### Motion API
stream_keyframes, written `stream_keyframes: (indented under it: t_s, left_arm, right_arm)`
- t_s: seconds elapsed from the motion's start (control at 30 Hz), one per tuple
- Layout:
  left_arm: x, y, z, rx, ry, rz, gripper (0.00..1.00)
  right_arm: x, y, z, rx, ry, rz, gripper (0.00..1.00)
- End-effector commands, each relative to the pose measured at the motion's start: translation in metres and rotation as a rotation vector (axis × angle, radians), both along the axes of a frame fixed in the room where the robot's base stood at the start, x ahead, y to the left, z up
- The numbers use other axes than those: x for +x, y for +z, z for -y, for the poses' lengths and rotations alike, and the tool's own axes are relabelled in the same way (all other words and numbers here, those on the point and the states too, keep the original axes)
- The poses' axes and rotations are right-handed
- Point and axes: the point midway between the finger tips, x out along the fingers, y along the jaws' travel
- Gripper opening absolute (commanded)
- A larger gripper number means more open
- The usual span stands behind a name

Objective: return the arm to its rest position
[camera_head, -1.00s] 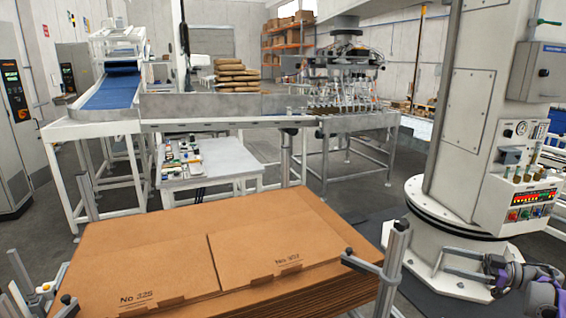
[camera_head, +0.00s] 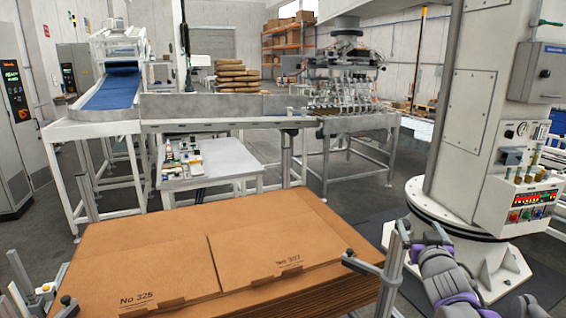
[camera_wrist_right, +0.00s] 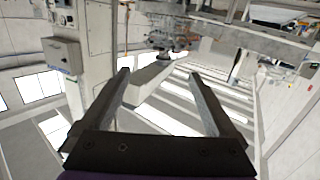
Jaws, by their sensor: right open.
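My right arm comes in at the lower right of the head view, grey with purple bands. Its right gripper (camera_head: 428,232) points away from me, close to the metal corner post of the cardboard stack and in front of the white column base. In the right wrist view the two dark fingers of the right gripper (camera_wrist_right: 158,76) stand wide apart with nothing between them. My left arm and gripper do not show.
A stack of flat brown cardboard (camera_head: 200,240) fills the lower middle, held by metal corner posts (camera_head: 392,270). The white machine column (camera_head: 465,120) stands at the right. A small table (camera_head: 225,160) with several items and a conveyor (camera_head: 110,92) lie beyond.

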Motion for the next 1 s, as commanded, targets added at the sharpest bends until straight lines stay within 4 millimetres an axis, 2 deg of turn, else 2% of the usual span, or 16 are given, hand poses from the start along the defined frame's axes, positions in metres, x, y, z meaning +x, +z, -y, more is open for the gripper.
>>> stream_keyframes:
  t_s: [0.03,0.2,0.4,0.5,0.6,0.7,0.77,1.0]
  left_arm:
    - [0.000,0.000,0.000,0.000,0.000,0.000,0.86]
    - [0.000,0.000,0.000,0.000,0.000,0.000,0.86]
    - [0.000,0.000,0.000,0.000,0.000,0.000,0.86]
    - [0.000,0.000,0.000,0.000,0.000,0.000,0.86]
    - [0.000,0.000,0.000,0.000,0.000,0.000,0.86]
    - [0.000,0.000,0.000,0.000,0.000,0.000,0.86]
    - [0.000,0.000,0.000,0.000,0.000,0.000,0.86]
    - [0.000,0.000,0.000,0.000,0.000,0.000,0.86]
  right_arm:
    - [-0.027,-0.021,-0.014,0.021,-0.022,-0.076,0.94]
    - [-0.118,-0.106,-0.054,0.079,-0.054,-0.376,0.94]
    - [-0.227,-0.199,-0.104,0.129,0.015,-0.698,0.94]
    - [-0.275,-0.235,-0.126,0.143,0.070,-0.832,0.94]
    - [-0.311,-0.262,-0.142,0.153,0.120,-0.931,0.94]
    - [-0.334,-0.277,-0.152,0.158,0.156,-0.992,0.94]
    - [-0.341,-0.282,-0.155,0.160,0.167,-1.011,0.94]
    - [-0.345,-0.284,-0.156,0.160,0.173,-1.023,0.94]
